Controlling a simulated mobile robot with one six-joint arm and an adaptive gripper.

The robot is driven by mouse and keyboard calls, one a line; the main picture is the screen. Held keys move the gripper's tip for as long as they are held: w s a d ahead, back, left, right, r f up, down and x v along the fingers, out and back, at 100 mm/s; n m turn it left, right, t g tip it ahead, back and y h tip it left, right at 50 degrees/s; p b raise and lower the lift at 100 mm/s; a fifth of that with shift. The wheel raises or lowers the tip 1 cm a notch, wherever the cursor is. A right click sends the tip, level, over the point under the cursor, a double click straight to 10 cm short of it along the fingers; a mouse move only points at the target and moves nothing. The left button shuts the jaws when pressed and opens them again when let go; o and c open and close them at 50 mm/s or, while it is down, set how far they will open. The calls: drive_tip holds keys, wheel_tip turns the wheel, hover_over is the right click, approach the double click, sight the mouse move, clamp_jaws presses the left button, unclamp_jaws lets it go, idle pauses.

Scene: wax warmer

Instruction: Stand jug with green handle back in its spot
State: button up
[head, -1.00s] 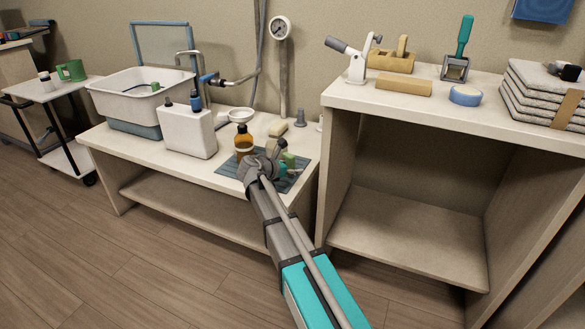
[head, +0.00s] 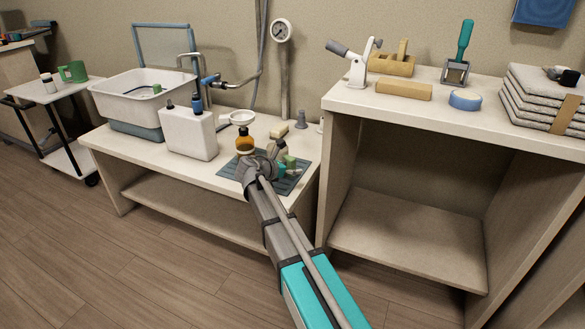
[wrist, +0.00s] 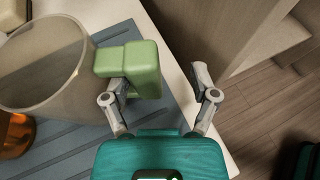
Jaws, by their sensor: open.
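The jug (wrist: 45,65) has a translucent grey-brown body and a blocky green handle (wrist: 130,66). It stands on the ribbed blue-grey mat (wrist: 70,150) near the bench edge. In the head view its green handle (head: 290,161) shows, while my arm partly hides the jug. My gripper (wrist: 160,85) is open at the handle, with the left finger close beside or under the handle and the right finger well clear of it. I cannot tell whether the left finger touches. In the head view my gripper (head: 283,170) is small and partly hidden.
An amber bottle (head: 245,146) stands close to the jug on the mat's left side. A white jerrycan (head: 188,132) and a basin (head: 140,95) are further left. A taller shelf unit (head: 400,110) stands on the right. A green mug (head: 73,72) sits on the trolley.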

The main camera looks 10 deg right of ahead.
drive_tip(key=shift+s+a+r+p, duration=0.15)
drive_tip(key=shift+a+r+p, duration=0.1)
drive_tip(key=shift+r+p, duration=0.2)
drive_tip(key=shift+w+d+f+b, duration=0.2)
drive_tip(key=shift+d+f+b, duration=0.15)
drive_tip(key=shift+f+b, duration=0.3)
drive_tip(key=shift+w+d+f+b, duration=0.15)
drive_tip(key=shift+d+f+b, duration=0.15)
drive_tip(key=shift+f+b, duration=0.25)
drive_tip(key=shift+w+d, duration=0.1)
drive_tip(key=shift+d, duration=0.05)
idle(0.9)
drive_tip(key=shift+w+d, duration=0.15)
drive_tip(key=shift+d, duration=0.15)
drive_tip(key=shift+w+d, duration=0.15)
drive_tip(key=shift+d, duration=0.15)
drive_tip(key=shift+w+d, duration=0.3)
drive_tip(key=shift+d, duration=0.3)
drive_tip(key=shift+s+a, duration=0.45)
drive_tip(key=shift+a, duration=0.4)
drive_tip(key=shift+s+a, duration=0.4)
drive_tip(key=shift+a, duration=0.4)
idle(0.8)
drive_tip(key=shift+w+d, duration=0.15)
drive_tip(key=shift+d, duration=0.2)
